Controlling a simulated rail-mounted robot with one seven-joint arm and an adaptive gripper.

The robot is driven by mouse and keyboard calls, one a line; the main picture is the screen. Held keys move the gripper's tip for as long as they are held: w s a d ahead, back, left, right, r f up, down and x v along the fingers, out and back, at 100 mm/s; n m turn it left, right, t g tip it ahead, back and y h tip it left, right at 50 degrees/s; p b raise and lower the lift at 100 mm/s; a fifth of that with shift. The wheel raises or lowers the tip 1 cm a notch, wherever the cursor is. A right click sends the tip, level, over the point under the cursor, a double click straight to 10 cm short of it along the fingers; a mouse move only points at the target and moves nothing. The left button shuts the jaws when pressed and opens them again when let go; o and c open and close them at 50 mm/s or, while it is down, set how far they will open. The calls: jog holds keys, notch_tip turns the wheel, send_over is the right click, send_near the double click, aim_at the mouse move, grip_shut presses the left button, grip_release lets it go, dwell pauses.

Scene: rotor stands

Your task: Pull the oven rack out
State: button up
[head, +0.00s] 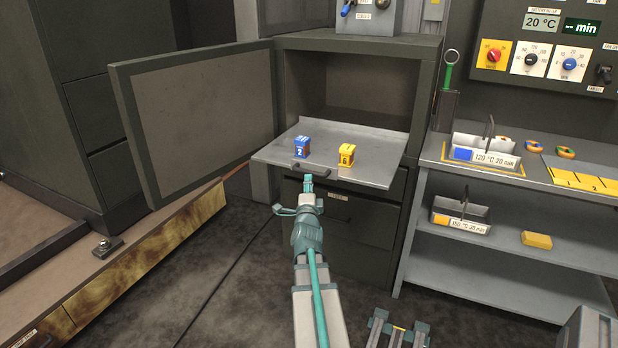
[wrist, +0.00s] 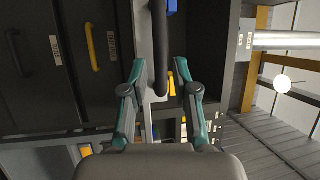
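The oven rack (head: 362,174) is a grey metal tray that sticks out of the open oven (head: 350,85). Its dark handle (head: 312,171) is on the front edge, and in the wrist view the handle (wrist: 159,45) stands as a dark bar. My gripper (head: 308,183) is at the rack's front, right by the handle. In the wrist view my gripper (wrist: 162,68) is open, with one teal finger on each side of the handle and gaps between them. A blue block marked 2 (head: 302,148) and a yellow block marked 6 (head: 346,155) stand on the rack.
The oven door (head: 200,115) is swung open to the left. Drawers (head: 360,222) lie below the rack. A shelf bench (head: 520,255) with labelled baskets stands at the right, under a control panel (head: 545,50). The floor (head: 220,290) before the oven is mostly clear.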

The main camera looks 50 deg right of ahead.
jog(key=v, duration=0.5)
jog(key=shift+s+a, duration=0.2)
jog(key=shift+f, duration=0.1)
